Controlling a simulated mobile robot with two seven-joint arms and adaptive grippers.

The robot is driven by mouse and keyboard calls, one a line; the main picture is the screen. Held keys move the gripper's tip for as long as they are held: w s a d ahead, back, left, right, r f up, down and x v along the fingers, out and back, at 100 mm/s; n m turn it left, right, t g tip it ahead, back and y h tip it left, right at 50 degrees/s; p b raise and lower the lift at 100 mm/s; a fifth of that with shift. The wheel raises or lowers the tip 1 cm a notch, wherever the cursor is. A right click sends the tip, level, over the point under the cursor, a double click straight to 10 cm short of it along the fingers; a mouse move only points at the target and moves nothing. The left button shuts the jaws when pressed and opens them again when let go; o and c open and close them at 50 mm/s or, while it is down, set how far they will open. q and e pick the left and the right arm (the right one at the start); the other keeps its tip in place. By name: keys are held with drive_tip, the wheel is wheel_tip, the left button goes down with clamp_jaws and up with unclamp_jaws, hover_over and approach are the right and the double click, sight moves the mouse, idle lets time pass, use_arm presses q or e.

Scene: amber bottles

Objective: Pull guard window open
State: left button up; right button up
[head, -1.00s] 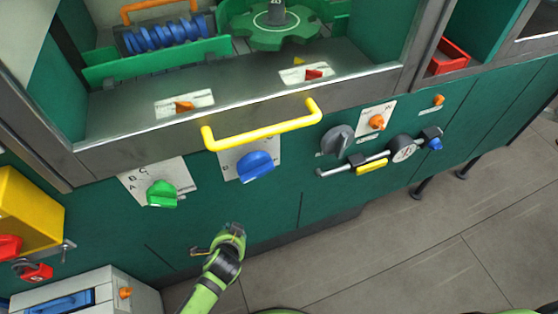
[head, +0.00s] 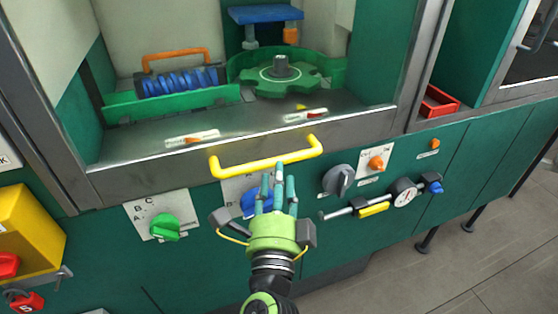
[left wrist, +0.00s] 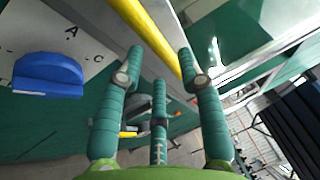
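The yellow handle bar (head: 235,168) is fixed to the metal frame (head: 140,186) at the lower edge of the guard window opening. My left gripper (head: 278,177) is just below the handle's right half, fingers pointing up at it. Its teal fingers are spread. In the left wrist view, the handle (left wrist: 148,33) runs diagonally beyond and between the open fingertips (left wrist: 160,60). Nothing is held; I cannot tell whether a finger touches the bar. My right gripper is not in view.
A blue knob (head: 250,203) sits partly behind my left fingers; it also shows in the left wrist view (left wrist: 48,75). A green knob (head: 165,227) is to the left.

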use_arm(q)
drive_tip(key=p+x, duration=0.1)
drive_tip(key=x, duration=0.4)
drive_tip(key=shift+f, duration=0.1)
drive_tip(key=shift+w, duration=0.1)
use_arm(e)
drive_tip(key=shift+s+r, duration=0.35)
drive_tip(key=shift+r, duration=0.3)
use_arm(q)
clamp_jaws()
